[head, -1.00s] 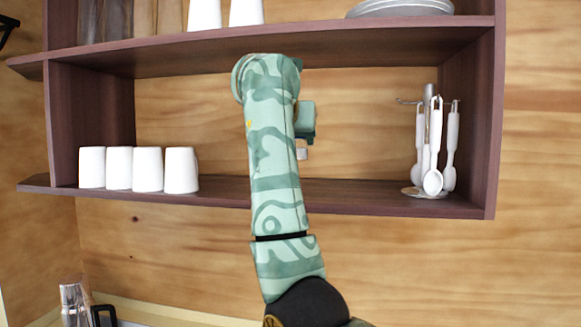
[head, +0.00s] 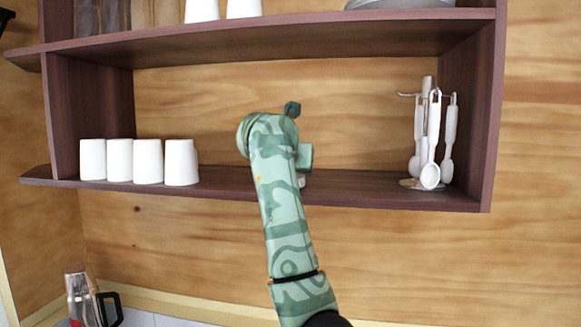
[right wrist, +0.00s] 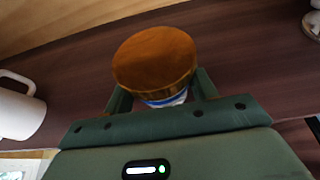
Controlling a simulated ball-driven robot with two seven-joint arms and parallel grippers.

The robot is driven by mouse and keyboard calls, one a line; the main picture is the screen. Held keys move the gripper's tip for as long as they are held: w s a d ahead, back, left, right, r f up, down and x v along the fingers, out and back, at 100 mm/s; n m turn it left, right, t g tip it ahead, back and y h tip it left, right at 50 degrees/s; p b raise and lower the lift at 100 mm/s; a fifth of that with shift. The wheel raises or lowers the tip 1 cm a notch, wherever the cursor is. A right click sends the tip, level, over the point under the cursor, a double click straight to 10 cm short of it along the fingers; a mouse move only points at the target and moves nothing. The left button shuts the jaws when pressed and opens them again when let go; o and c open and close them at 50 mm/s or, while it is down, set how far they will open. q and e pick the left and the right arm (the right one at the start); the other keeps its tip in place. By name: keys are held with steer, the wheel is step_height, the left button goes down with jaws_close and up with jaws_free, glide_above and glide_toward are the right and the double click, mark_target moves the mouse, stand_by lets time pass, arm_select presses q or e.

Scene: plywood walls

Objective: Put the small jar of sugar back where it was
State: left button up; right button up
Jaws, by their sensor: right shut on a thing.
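The small jar (right wrist: 155,62) has a round brown wooden-looking lid and shows a blue-and-white band below it in the right wrist view. My right gripper (right wrist: 162,92) is shut on the jar, with one dark green finger on each side. The jar is over or on the dark brown shelf (right wrist: 75,65); I cannot tell whether its base touches. In the head view my right arm reaches up to the lower shelf (head: 225,180), and it hides the jar and most of the gripper. My left gripper is not in view.
Several white cups (head: 148,161) stand at the shelf's left. A rack of white utensils (head: 430,140) stands at its right. The upper shelf (head: 300,32) overhangs, holding cups (head: 243,8) and plates (head: 400,4). The shelf between cups and rack looks clear around my arm.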

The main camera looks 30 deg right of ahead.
steer(key=o, duration=1.2)
steer(key=shift+f, duration=0.15)
steer(key=shift+c, duration=0.2)
steer(key=shift+r, duration=0.3)
steer(key=b+v, duration=0.3)
steer(key=v, duration=0.9)
steer(key=shift+f, duration=0.15)
